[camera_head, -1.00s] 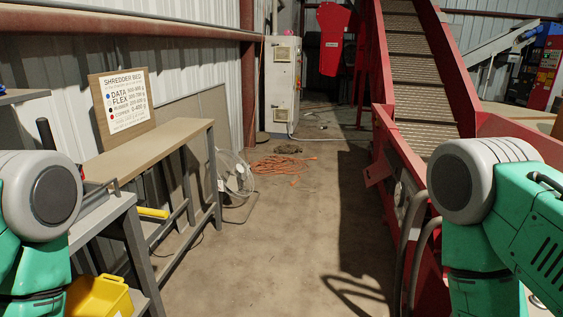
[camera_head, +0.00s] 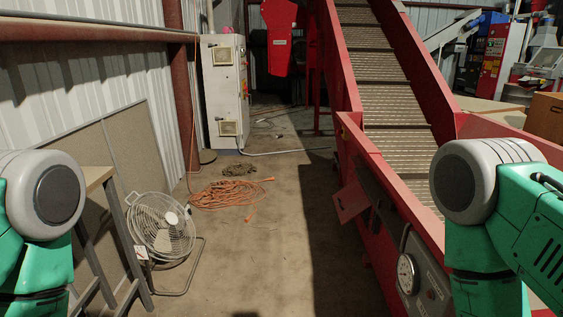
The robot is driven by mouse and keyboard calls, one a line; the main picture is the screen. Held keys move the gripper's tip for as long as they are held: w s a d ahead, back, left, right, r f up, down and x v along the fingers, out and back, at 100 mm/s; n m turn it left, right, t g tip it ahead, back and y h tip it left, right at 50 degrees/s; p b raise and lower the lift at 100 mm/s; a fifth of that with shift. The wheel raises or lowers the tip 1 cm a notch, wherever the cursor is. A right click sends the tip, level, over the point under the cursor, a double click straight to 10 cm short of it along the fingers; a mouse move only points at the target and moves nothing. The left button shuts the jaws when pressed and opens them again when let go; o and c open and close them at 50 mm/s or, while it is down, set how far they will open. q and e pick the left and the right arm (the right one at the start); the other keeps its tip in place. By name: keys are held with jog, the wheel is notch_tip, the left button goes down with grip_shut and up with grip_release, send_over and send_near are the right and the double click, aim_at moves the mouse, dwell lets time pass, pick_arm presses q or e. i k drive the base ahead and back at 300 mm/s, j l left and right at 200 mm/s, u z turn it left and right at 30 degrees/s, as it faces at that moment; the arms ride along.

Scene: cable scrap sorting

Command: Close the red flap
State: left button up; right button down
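A red flap (camera_head: 352,201) juts out from the left side of the red conveyor frame (camera_head: 405,195), low down, tilted toward the floor aisle. It looks like a flat plate standing away from the frame. My two green and grey arms show at the left and right picture edges. Neither of my grippers is in view, and neither arm reaches the flap.
A grey fan (camera_head: 162,230) stands on the floor at left beside a bench. An orange cable coil (camera_head: 228,194) lies ahead. A white cabinet (camera_head: 224,92) stands at the back. A gauge (camera_head: 407,273) sits on the conveyor's side. The concrete floor (camera_head: 265,265) between is clear.

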aim_at(352, 199)
jog(key=i+z, duration=0.1)
jog(key=i, duration=0.55)
jog(key=i+j+z, duration=0.1)
jog(key=i, duration=0.55)
jog(key=i+j+z, duration=0.1)
jog(key=i, duration=0.55)
jog(key=i+j+z, duration=0.35)
jog(key=i, duration=0.25)
jog(key=i+j+z, duration=0.35)
jog(key=i+j, duration=0.15)
jog(key=i+j+z, duration=0.35)
jog(key=j, duration=0.45)
jog(key=i+j, duration=0.45)
